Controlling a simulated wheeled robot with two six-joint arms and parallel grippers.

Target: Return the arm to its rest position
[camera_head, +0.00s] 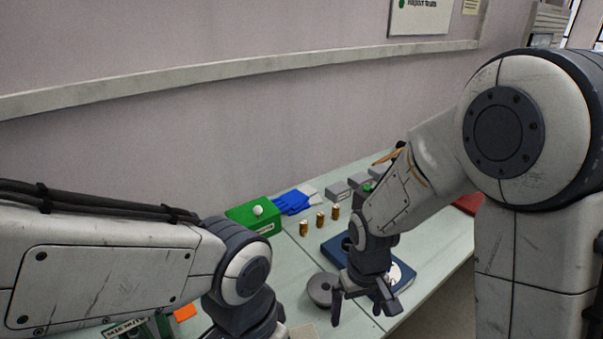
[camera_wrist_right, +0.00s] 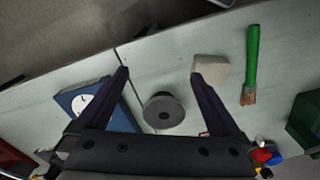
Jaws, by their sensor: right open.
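My right gripper (camera_head: 366,300) is open and empty above the table, with a dark round disc (camera_head: 321,290) just to its left in the head view. In the right wrist view the gripper's two fingers (camera_wrist_right: 160,76) are spread apart, and the grey disc (camera_wrist_right: 163,110) with a dark centre lies on the table between them, below. My left arm (camera_head: 110,262) comes in from the left in the head view; its gripper is out of the frame.
A green box (camera_head: 252,214), blue gloves (camera_head: 293,202), several small brass cylinders (camera_head: 320,220) and grey boxes stand near the wall. A green-handled brush (camera_wrist_right: 252,60) and a beige block (camera_wrist_right: 210,68) lie on the table.

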